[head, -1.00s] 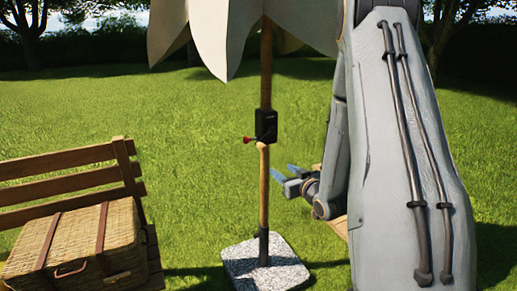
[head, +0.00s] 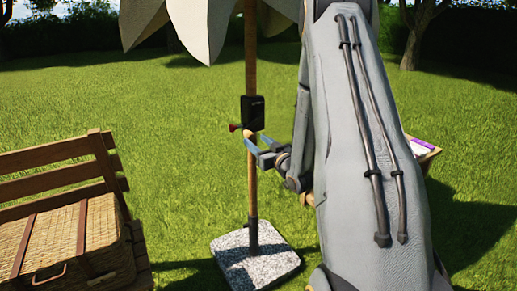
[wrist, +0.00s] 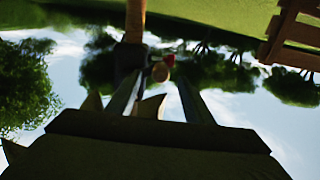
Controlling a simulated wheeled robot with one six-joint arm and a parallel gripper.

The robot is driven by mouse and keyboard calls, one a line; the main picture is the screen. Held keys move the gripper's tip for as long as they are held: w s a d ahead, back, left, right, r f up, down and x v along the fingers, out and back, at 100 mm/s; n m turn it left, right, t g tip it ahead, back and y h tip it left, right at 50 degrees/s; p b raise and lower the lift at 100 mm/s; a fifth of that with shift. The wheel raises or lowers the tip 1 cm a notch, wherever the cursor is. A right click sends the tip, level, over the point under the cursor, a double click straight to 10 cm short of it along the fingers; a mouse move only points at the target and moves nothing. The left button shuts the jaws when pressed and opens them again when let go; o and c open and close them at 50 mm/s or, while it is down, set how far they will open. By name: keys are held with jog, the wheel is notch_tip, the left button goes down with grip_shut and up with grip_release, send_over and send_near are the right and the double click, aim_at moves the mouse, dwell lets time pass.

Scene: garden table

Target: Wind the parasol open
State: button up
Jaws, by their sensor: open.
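The parasol's pale canopy (head: 205,28) hangs in drooping folds at the top of the head view. Its wooden pole (head: 251,70) carries a black crank box (head: 252,113) with a red knob (head: 234,127) on its left side. A rounded wooden end (head: 249,136) shows just below the box. My gripper (head: 260,147) is open, beside the pole just below the box. In the wrist view the red knob (wrist: 169,60) and rounded wooden end (wrist: 160,72) lie just beyond and between the open fingers. Contact cannot be told.
The pole stands in a speckled stone base (head: 253,254) on grass. A wooden bench (head: 60,154) with a wicker hamper (head: 75,240) is at the left. A small table (head: 424,151) with a purple item shows behind my arm. Lawn around the pole is clear.

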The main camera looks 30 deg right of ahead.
aim_at(252, 138)
jog(key=shift+w+a+b, duration=0.15)
jog(key=shift+w+b, duration=0.65)
jog(key=shift+w, duration=2.25)
